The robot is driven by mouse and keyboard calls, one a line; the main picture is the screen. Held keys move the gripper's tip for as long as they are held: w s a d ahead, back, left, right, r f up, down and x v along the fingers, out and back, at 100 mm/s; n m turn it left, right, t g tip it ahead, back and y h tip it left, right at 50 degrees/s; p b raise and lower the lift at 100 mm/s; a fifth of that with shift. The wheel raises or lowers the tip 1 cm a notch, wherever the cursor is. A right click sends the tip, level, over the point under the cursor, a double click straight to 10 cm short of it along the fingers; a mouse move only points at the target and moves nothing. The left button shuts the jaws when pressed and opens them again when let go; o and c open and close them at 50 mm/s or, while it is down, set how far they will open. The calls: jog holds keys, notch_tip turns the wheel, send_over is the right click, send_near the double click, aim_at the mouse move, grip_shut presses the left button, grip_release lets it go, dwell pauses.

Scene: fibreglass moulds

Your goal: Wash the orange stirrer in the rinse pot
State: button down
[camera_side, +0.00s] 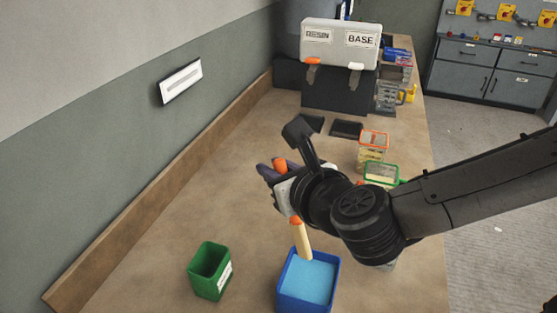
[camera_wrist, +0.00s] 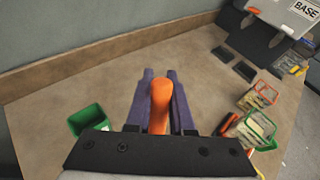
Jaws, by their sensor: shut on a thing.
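The orange stirrer (camera_side: 299,238) has an orange handle top and a pale shaft with an orange band. It also shows in the wrist view (camera_wrist: 160,104), its orange handle between the purple fingers. My gripper (camera_side: 270,172) is shut on this handle and holds the stirrer roughly upright, slightly tilted. The shaft's lower end overlaps the back part of a square blue pot (camera_side: 281,297) filled with light blue liquid. I cannot tell how deep the tip is. No label shows on this pot. My wrist hides part of the stirrer in the side view.
A green pot (camera_side: 208,268) with a white label stands left of the blue pot; it also shows in the wrist view (camera_wrist: 88,118). Orange-rimmed (camera_side: 373,140) and green-rimmed (camera_side: 381,173) containers stand at the right. A grey box marked BASE (camera_side: 340,45) is at the back.

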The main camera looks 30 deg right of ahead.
notch_tip(320, 180, down, 8)
jog(key=s, duration=0.1)
jog(key=shift+s+d, duration=0.25)
jog(key=shift+s, duration=0.15)
dwell(0.5)
jog(key=shift+s+a, duration=0.1)
dwell(0.4)
